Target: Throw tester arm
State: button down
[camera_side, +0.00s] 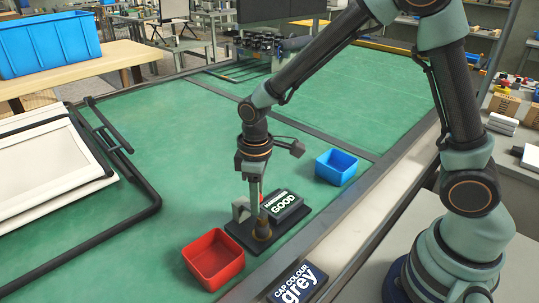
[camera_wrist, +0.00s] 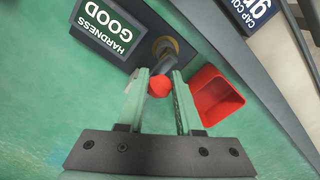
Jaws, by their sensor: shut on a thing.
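The tester (camera_side: 240,238) is a dark base with a display block (camera_side: 283,206) reading HARDNESS GOOD. The display also shows at the upper left of the wrist view (camera_wrist: 112,30). The tester arm ends in a red knob (camera_wrist: 159,87), and its grey shaft (camera_wrist: 163,66) runs to a brass-coloured round part (camera_wrist: 183,50). My gripper (camera_wrist: 160,80) is shut on the red knob, which sits between its two pale green fingers. In the side view my gripper (camera_side: 256,203) reaches down over the tester and hides most of the arm.
A red bin (camera_side: 214,262) stands left of the tester, and a blue bin (camera_side: 336,167) stands behind it to the right. A sign (camera_side: 298,284) reads CAP COLOUR grey. A white lounger with a dark frame (camera_side: 50,165) lies at the left.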

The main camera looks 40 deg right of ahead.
aim_at(245, 204)
jog(key=shift+w+r, duration=0.1)
jog(key=w+g, duration=0.1)
jog(key=w+r+g+h, duration=0.1)
jog(key=g, duration=0.1)
jog(key=shift+g, duration=0.3)
jog(key=shift+w+r+g+h, duration=0.15)
jog(key=shift+w+g, duration=0.25)
jog(key=shift+g, duration=0.3)
jog(key=shift+w+r+g+h, duration=0.15)
jog(key=shift+w+g, duration=0.2)
jog(key=shift+g, duration=0.35)
jog(key=shift+w, duration=0.1)
jog(key=c, duration=0.6)
grip_release()
jog(key=shift+w+r, duration=0.1)
